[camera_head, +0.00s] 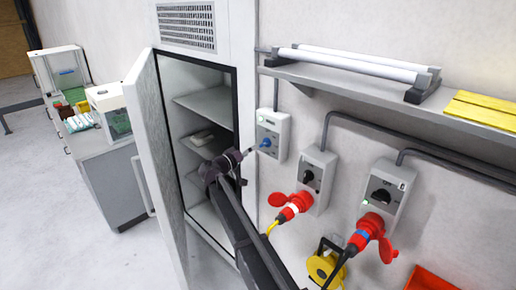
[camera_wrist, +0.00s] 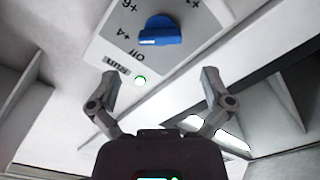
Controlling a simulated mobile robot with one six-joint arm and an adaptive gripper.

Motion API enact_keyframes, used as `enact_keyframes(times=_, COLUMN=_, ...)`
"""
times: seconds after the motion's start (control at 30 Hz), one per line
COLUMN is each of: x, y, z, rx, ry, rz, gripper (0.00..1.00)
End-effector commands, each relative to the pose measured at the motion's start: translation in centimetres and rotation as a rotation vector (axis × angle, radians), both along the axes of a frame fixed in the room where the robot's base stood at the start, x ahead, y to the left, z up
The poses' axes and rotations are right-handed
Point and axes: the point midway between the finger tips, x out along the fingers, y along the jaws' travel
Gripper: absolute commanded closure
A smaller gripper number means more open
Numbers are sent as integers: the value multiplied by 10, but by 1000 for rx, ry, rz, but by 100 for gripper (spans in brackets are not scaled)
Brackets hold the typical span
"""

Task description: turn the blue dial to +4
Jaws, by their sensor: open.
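The blue dial (camera_wrist: 160,30) sits on a grey control box. In the head view the dial (camera_head: 266,143) is on the box (camera_head: 279,118) beside the open cabinet. In the wrist view the labels appear upside down, with "+4", "+6" and "Off" left of the dial. The dial's grip lies roughly across the picture, its left end near "+4" and "Off"; I cannot tell its exact setting. My gripper (camera_wrist: 160,76) is open and empty, its fingers apart below the dial in the wrist view. In the head view my gripper (camera_head: 243,154) is just left of the dial, seemingly not touching it.
A green light (camera_wrist: 139,80) glows on the box. The cabinet door (camera_head: 160,170) stands open left of my arm, with shelves (camera_head: 208,106) inside. Right are two switch boxes (camera_head: 318,180) (camera_head: 389,190) with red plugs. A wall shelf (camera_head: 400,92) runs above them.

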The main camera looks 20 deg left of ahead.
Motion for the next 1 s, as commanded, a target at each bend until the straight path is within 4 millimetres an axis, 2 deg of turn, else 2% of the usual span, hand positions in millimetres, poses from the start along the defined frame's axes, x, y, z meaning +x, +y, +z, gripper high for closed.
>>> enact_keyframes(times=0.1, x=-18, y=7, z=0, rx=0, ry=0, rz=1, gripper=0)
enact_keyframes(times=0.33, x=-37, y=15, z=0, rx=0, ry=0, rz=0, gripper=0)
enact_keyframes(times=1.0, x=-41, y=17, z=0, rx=0, ry=0, rz=0, gripper=0)
